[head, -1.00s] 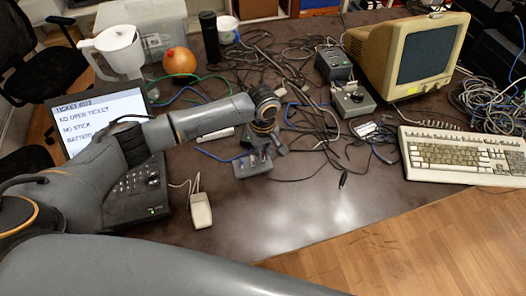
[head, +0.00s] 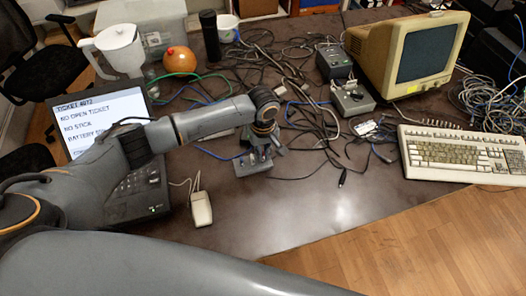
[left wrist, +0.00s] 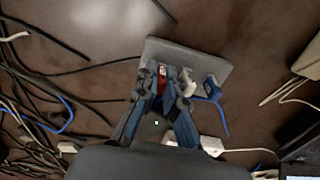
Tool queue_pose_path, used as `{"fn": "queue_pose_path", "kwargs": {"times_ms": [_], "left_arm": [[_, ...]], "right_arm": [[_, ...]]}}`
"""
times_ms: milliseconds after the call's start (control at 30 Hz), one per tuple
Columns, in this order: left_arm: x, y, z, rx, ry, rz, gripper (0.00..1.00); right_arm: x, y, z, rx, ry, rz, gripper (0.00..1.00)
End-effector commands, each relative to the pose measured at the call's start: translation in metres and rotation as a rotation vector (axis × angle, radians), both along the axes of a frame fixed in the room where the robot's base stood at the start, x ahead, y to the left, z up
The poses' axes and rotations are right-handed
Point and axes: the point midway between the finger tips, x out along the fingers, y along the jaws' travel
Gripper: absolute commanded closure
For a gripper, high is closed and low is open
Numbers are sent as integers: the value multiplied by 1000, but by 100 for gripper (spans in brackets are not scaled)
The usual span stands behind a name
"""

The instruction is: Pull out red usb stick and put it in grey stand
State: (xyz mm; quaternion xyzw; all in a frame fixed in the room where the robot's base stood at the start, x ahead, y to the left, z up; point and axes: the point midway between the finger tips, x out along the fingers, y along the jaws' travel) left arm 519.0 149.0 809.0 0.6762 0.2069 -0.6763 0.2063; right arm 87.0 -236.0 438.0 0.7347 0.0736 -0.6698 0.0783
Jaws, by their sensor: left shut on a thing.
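The grey stand (head: 252,167) lies on the dark table, in front of my left gripper in the head view. In the left wrist view, the grey stand (left wrist: 212,66) is a flat slab carrying a white stick (left wrist: 187,79) and a blue stick (left wrist: 211,87). My left gripper (left wrist: 166,82) is at the stand, its fingers shut on the red usb stick (left wrist: 163,77), which shows as a small red patch between the fingertips. I cannot tell whether the red stick is seated in the stand or just above it. My right gripper is not in view.
A laptop (head: 100,118) stands at the left, with a pale mouse (head: 201,209) beside it. Tangled cables (head: 285,75) cover the table behind the stand. A keyboard (head: 462,153) and an old monitor (head: 405,55) stand at the right. The front middle of the table is clear.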

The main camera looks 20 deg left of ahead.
Motion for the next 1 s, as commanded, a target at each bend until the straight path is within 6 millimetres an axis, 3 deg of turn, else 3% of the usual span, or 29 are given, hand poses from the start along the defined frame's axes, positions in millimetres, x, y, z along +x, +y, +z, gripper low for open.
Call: {"fn": "queue_pose_path", "kwargs": {"times_ms": [700,733,833,1000], "left_arm": [[0,0,-5,0,0,1,100],[0,0,-5,0,0,1,85],[0,0,-5,0,0,0,65],[0,0,-5,0,0,1,65]], "right_arm": [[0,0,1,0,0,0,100],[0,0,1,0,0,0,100],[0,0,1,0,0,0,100],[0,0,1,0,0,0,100]]}}
